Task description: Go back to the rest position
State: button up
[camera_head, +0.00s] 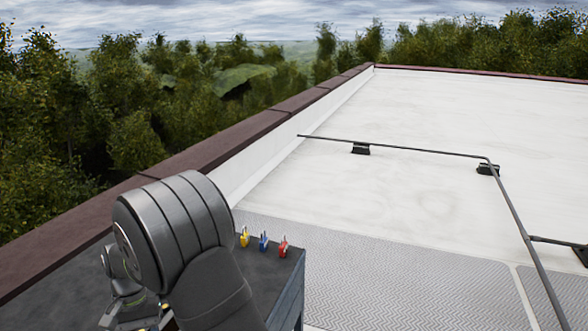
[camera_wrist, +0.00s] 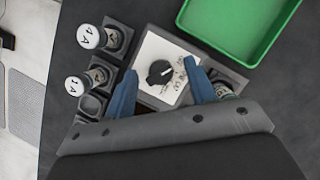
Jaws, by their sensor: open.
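My gripper (camera_wrist: 161,67) shows in the wrist view with its two blue fingers apart. The fingertips are over a white panel (camera_wrist: 150,52) with a black rotary knob (camera_wrist: 159,72), and I see nothing held between them. I cannot tell how far the tips are above the panel. In the head view my arm fills the lower left, and I cannot make out the fingers there.
Two white-capped cylinders (camera_wrist: 90,36) (camera_wrist: 76,85) sit in dark holders left of the panel. A green tray (camera_wrist: 240,55) lies upper right. Yellow (camera_head: 244,237), blue (camera_head: 263,241) and red (camera_head: 283,246) padlocks stand on a dark bench (camera_head: 262,280). A rail (camera_head: 425,151) crosses the white roof.

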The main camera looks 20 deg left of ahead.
jog(key=m+y, duration=0.1)
jog(key=m, duration=0.2)
jog(key=shift+w+d+m+g, duration=0.1)
jog(key=shift+m+g, duration=0.2)
jog(key=shift+w+r+m+y, duration=0.1)
jog(key=shift+r+m+y, duration=0.2)
jog(key=shift+m, duration=0.1)
jog(key=v, duration=0.9)
jog(key=shift+n, duration=0.6)
jog(key=x, duration=0.9)
jog(key=shift+f, duration=0.35)
jog(key=n, duration=0.2)
jog(key=n+h, duration=0.1)
jog(key=n+t+h, duration=0.1)
jog(key=n, duration=0.1)
jog(key=shift+s+n, duration=0.25)
jog(key=shift+n, duration=0.05)
jog(key=shift+w+a+r+n+t, duration=0.15)
jog(key=shift+a+r+n+t, duration=0.2)
jog(key=shift+r, duration=0.2)
